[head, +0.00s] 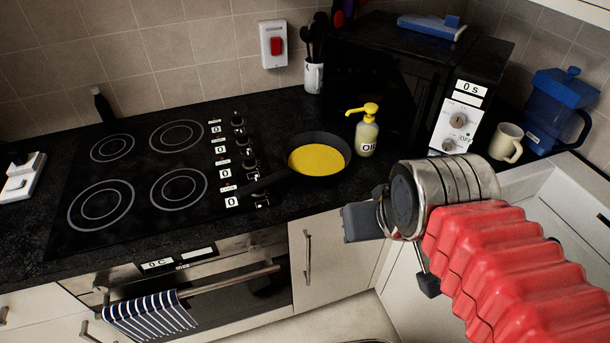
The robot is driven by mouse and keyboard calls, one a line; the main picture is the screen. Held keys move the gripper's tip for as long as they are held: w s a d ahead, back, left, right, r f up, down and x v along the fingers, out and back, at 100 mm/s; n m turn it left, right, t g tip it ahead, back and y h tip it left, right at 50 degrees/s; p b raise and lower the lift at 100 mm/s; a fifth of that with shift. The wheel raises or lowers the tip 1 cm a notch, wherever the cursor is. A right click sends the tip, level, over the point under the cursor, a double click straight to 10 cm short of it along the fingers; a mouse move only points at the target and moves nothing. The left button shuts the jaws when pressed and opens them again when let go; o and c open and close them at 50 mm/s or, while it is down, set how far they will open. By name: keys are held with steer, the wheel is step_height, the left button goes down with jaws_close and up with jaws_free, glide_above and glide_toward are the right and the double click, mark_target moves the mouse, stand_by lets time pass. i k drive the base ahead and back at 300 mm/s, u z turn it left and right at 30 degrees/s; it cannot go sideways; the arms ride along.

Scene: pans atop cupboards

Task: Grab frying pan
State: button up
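A dark frying pan (342,145) sits on the black worktop, right of the hob knobs. Its inside shows a yellow surface. Its dark handle (262,183) points left and toward the front, over the hob's right edge. My gripper (394,254) is in front and to the right of the pan, beyond the counter's front edge in the picture. Its two dark fingers are apart with nothing seen between them. It does not touch the pan.
A yellow-topped oil bottle (367,132) stands close to the pan's right. Behind are a utensil pot (313,76) and a microwave (461,121). A mug (506,143) and blue jug (556,110) stand right. The hob (145,185) is left, clear of pans.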

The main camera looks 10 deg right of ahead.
mark_target(311, 158)
steer(key=z, duration=0.05)
steer(key=k, duration=0.35)
steer(key=u, duration=0.9)
steer(key=i, duration=0.65)
steer(key=u, duration=0.05)
